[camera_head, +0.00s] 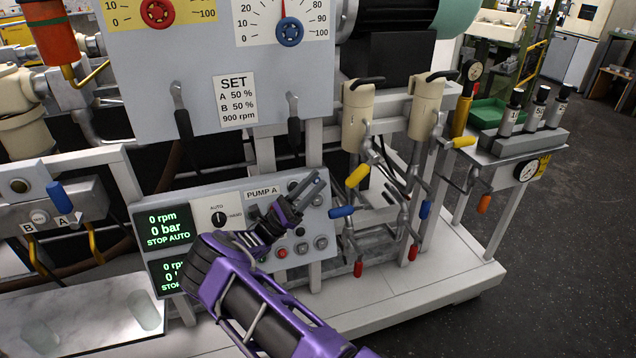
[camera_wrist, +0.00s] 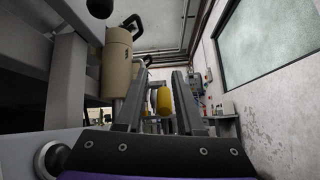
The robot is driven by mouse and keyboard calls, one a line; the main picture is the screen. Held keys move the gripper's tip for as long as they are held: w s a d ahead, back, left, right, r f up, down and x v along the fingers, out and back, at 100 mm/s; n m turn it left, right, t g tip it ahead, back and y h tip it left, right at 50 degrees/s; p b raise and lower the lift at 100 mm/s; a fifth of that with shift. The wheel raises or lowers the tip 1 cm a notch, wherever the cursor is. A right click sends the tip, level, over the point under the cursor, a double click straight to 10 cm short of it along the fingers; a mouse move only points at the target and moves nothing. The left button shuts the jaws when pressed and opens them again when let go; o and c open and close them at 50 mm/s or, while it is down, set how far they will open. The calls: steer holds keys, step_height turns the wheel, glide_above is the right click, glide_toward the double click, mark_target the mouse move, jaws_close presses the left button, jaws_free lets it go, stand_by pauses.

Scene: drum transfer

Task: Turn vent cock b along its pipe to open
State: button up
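Two beige canisters stand side by side in the head view, the left one (camera_head: 357,117) and the right one (camera_head: 426,106). Below the left one is a yellow cock handle (camera_head: 358,175), slanted; a second yellow handle (camera_head: 463,141) sticks out to the right below the other. I read no label telling which is vent cock b. My gripper (camera_head: 303,192) is in front of the pump panel, left of the nearer yellow handle and apart from it. In the wrist view my gripper (camera_wrist: 158,75) is open, with a yellow handle (camera_wrist: 164,101) seen between its fingers, seemingly beyond them.
The PUMP A panel (camera_head: 325,215) is close behind my gripper. A frame post (camera_head: 418,215) stands among the pipes. Open floor lies to the right.

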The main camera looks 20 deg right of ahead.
steer(key=r+y+p, duration=0.1)
steer(key=r, duration=0.1)
steer(key=d+r+g+y, duration=0.1)
steer(key=r, duration=0.1)
steer(key=d+r+y+p, duration=0.1)
steer(key=r, duration=0.1)
steer(key=shift+s+d+r+g+y+p, duration=0.25)
steer(key=shift+r+g+y+p, duration=0.05)
steer(key=shift+g+y+p, duration=0.1)
jaws_close()
step_height(320, 180, up, 5)
steer(key=s+n+t+y+p, duration=0.1)
steer(key=s+n+y+p, duration=0.2)
steer(key=y, duration=0.6)
steer(key=t+y+p, duration=0.2)
steer(key=t+y, duration=0.1)
steer(key=y, duration=0.2)
glide_toward(355, 174)
steer(key=x, duration=0.7)
steer(key=shift+r, duration=0.1)
